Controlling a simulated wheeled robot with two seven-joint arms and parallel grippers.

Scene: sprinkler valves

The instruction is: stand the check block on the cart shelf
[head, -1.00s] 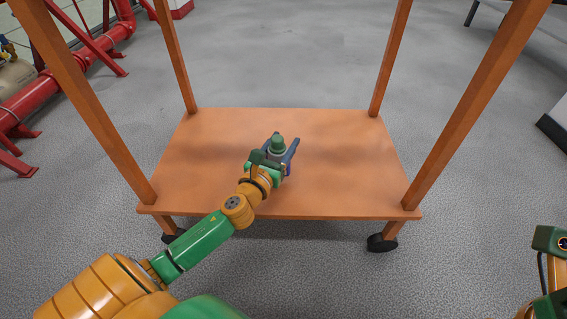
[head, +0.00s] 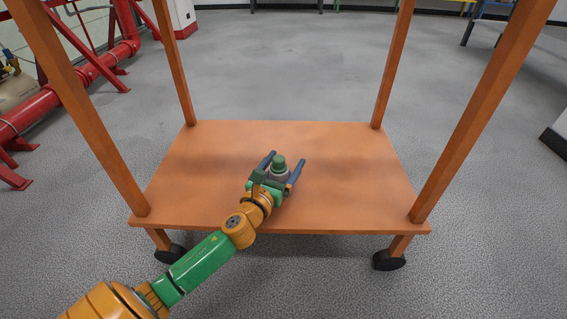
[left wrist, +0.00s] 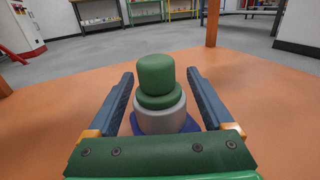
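The check block (head: 279,170) has a green knob on top, a grey round body and a blue base. It stands upright on the orange cart shelf (head: 200,170), near the middle. The block also shows in the left wrist view (left wrist: 160,95), where its blue base is partly hidden by the gripper's palm. My left gripper (head: 287,158) is open around the block, a finger on each side. In the left wrist view a gap shows between each finger and the block. My right gripper is not in view.
Orange posts rise from the shelf's corners, the near left post (head: 85,110) and near right post (head: 485,110) flanking my arm. Bare shelf surrounds the block. Red pipework (head: 75,80) stands on the floor at the left.

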